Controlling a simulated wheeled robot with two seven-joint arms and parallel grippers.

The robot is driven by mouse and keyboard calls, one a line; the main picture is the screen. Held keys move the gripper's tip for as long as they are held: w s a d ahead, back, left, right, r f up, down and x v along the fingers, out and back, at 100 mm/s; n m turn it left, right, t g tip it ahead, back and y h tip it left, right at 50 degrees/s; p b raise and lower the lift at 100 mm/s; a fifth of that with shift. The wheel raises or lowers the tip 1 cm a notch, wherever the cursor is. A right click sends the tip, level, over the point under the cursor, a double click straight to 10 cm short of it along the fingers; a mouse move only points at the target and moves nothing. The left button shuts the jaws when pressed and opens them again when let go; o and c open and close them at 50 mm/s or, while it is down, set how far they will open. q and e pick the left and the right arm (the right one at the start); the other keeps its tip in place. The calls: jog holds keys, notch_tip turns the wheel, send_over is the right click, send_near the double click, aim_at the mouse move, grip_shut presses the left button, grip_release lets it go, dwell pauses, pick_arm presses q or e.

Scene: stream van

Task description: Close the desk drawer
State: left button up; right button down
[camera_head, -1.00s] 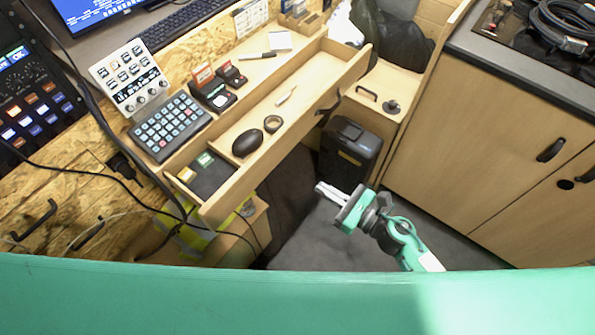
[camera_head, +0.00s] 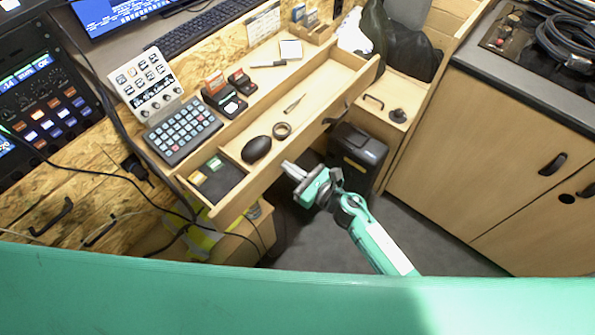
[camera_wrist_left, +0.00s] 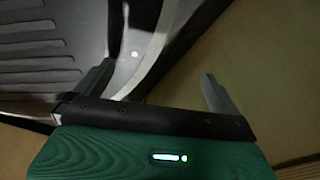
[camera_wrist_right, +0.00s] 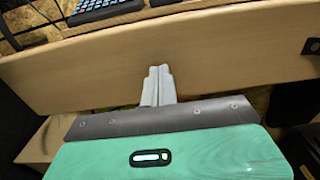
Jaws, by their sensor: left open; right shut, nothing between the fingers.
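The desk drawer (camera_head: 352,92) is pulled open under the desktop in the head view, its front panel running from lower left to upper right with a dark handle (camera_head: 335,117). My right gripper (camera_head: 289,167) is shut and empty, its fingertips close to the outer face of the front panel. In the right wrist view the shut fingers (camera_wrist_right: 158,76) point at the plain wooden drawer front (camera_wrist_right: 235,58); I cannot tell whether they touch it. My left gripper (camera_wrist_left: 160,75) is open and empty in the left wrist view and is not in the head view.
A dark bin (camera_head: 356,157) stands right of my right gripper. Cabinets (camera_head: 480,150) line the right side. A dark cable hangs near the drawer's left end.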

aim_at(265, 151)
dwell(0.3)
jog(key=b+x, duration=0.2)
jog(key=x, duration=0.4)
jog(key=shift+f+b, duration=0.1)
jog(key=shift+b, duration=0.3)
jog(key=b+x, duration=0.1)
jog(key=x, duration=0.3)
jog(key=shift+w+a+b, duration=0.1)
jog(key=shift+a+b, duration=0.05)
jog(key=shift+b, duration=0.25)
jog(key=b+x, duration=0.2)
jog(key=x, duration=0.2)
jog(key=shift+w+a, duration=0.25)
jog(key=shift+a, duration=0.05)
jog(key=shift+w+a, duration=0.1)
jog(key=shift+a, duration=0.05)
jog(key=shift+r, duration=0.2)
pick_arm(q)
jog(key=w+d+r, duration=0.4)
jog(key=w+r, duration=0.6)
jog(key=w, duration=0.1)
jog(key=shift+w, duration=0.35)
pick_arm(e)
jog(key=shift+r, duration=0.1)
jog(key=shift+r, duration=0.1)
